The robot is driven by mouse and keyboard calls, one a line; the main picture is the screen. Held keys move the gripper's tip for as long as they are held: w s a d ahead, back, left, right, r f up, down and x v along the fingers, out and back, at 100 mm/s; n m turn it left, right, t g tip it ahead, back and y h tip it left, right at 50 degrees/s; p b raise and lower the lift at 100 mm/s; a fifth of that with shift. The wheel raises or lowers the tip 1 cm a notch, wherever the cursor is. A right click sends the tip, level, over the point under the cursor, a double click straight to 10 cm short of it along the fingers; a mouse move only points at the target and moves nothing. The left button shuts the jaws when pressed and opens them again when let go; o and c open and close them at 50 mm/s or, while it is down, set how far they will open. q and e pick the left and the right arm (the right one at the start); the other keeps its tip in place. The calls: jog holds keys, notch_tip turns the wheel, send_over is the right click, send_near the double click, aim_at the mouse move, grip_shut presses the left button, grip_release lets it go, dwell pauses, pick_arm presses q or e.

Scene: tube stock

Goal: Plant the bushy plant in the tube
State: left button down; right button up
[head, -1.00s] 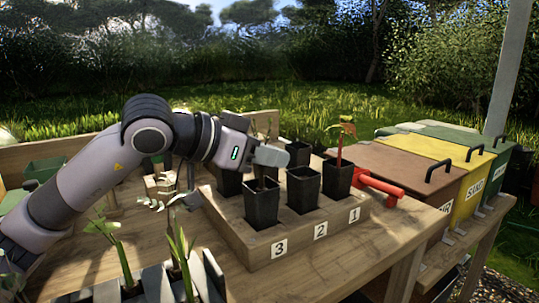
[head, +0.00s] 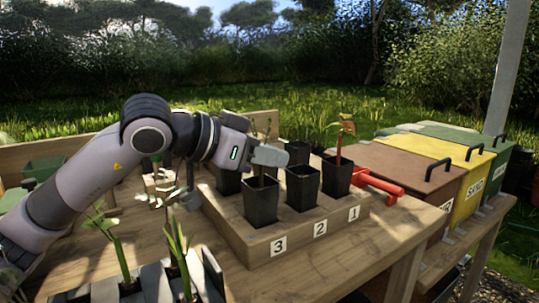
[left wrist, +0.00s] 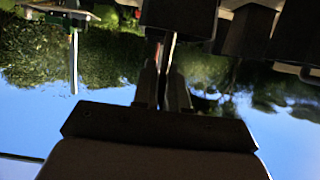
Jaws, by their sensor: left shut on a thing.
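My left gripper (head: 268,157) is over the black tube marked 3 (head: 261,205), at the front left of the wooden block (head: 310,222). It is shut on a thin-stemmed plant (head: 261,180). The plant's stem runs down into the mouth of tube 3, and its upper part is mostly hidden behind the gripper. Whether its foot touches the tube's bottom cannot be seen. In the left wrist view, dark and upside down, the fingers close around the narrow stem below a dark tube (left wrist: 180,15). My right gripper is not in view.
Tube 2 (head: 302,189) looks empty; tube 1 (head: 337,178) holds a reddish-leaved seedling (head: 342,138). A red tool (head: 378,186) lies to the right. Seedlings (head: 122,255) stand in a front left rack (head: 210,272). Lidded bins (head: 410,170) stand at the right.

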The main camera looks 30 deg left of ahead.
pick_arm(q)
jog(key=shift+d+f, duration=0.1)
jog(key=shift+f, duration=0.15)
jog(key=shift+f, duration=0.2)
dwell(0.8)
jog(key=c, duration=1.1)
grip_release()
jog(key=shift+r, duration=0.1)
jog(key=c, duration=0.4)
jog(key=shift+c, duration=0.2)
jog(key=shift+a+r, duration=0.15)
jog(key=shift+a, duration=0.05)
notch_tip(320, 180, up, 9)
jog(key=p, duration=0.6)
jog(key=shift+p, duration=0.35)
